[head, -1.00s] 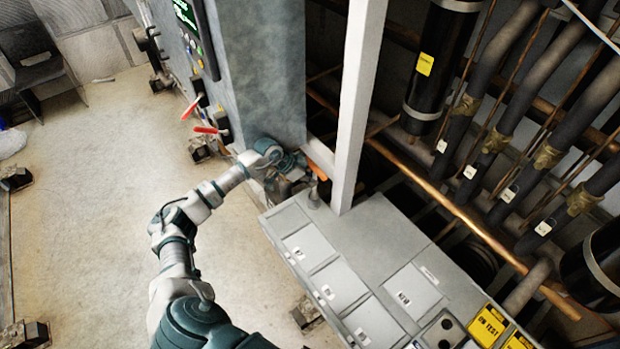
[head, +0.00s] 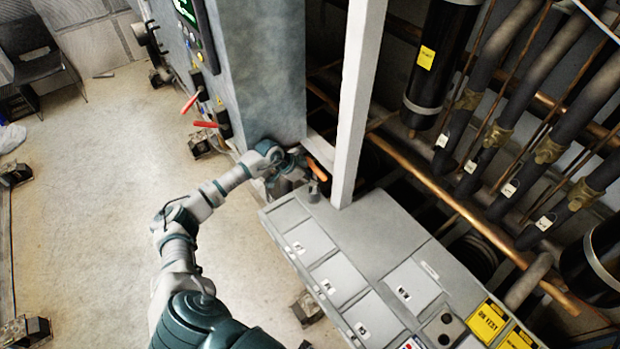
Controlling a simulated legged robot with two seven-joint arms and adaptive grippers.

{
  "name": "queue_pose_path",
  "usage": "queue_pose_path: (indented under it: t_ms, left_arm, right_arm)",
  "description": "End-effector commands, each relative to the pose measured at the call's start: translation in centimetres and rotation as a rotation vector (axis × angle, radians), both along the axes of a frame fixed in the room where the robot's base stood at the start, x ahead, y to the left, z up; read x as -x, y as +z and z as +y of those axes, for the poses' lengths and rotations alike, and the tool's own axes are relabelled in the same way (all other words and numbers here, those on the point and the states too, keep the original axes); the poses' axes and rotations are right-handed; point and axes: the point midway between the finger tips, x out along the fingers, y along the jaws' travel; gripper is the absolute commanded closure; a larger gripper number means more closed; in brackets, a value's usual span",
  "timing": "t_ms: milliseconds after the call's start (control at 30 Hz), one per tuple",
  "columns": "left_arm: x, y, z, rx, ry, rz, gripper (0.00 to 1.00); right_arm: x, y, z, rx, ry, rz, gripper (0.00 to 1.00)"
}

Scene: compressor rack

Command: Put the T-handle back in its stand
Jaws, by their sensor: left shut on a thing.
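The T-handle (head: 316,170) shows as a short orange bar at the far left corner of the grey panel top, beside the white post. My left gripper (head: 298,162) is shut on the T-handle, reaching in from the left. Its fingers are small and partly hidden by the wrist. A small grey cylinder (head: 314,191), which looks like the stand, is on the panel corner just below the orange bar in the picture. I cannot tell whether the handle's shaft is inside it. My right gripper is out of view.
A white upright post (head: 356,110) stands just right of the gripper. A blue-grey cabinet (head: 262,75) with red levers (head: 205,124) is behind it. The grey panel top (head: 365,235) has labelled plates and yellow signs. Copper pipes run at right. Floor at left is open.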

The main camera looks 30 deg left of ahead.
Motion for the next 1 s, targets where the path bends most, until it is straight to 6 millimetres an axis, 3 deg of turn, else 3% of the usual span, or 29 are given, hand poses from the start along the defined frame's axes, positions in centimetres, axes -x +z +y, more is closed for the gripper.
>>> queue_pose_path:
  t_ms: [967, 1000]
  left_arm:
    - [-0.05, -0.48, 0.0, 0.0, 0.0, -0.002, 1.0]
    - [-0.06, -0.47, -0.01, 0.0, 0.0, -0.002, 0.8]
  right_arm:
    - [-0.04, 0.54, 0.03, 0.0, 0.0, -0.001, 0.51]
    - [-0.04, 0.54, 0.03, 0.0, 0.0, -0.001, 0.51]
